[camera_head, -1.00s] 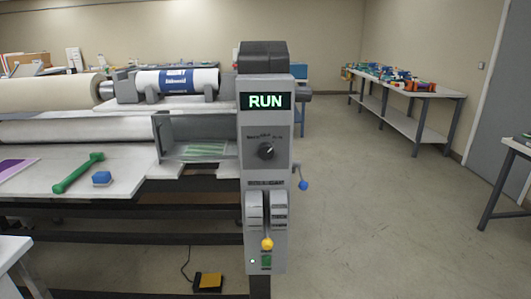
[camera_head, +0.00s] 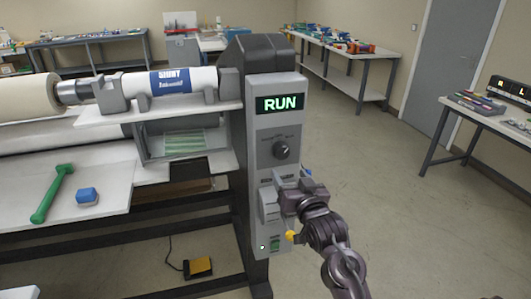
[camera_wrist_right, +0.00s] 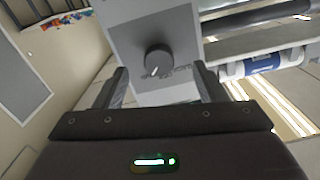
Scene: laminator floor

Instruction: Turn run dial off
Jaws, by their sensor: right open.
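The run dial (camera_head: 281,150) is a round dark knob on the grey control panel (camera_head: 262,128), below a display (camera_head: 280,103) that reads RUN in green. In the right wrist view the dial (camera_wrist_right: 158,60) shows ahead, in line with the gap between my fingers. My right gripper (camera_head: 290,180) is in front of the panel, just below the dial. It is open, and its fingers (camera_wrist_right: 160,88) stand apart with nothing between them. I cannot tell the exact distance to the dial. My left gripper is not in view.
A yellow-knobbed lever (camera_head: 291,236) sits low on the panel, close to my right wrist. A blue-knobbed crank (camera_head: 308,172) is partly hidden behind my gripper.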

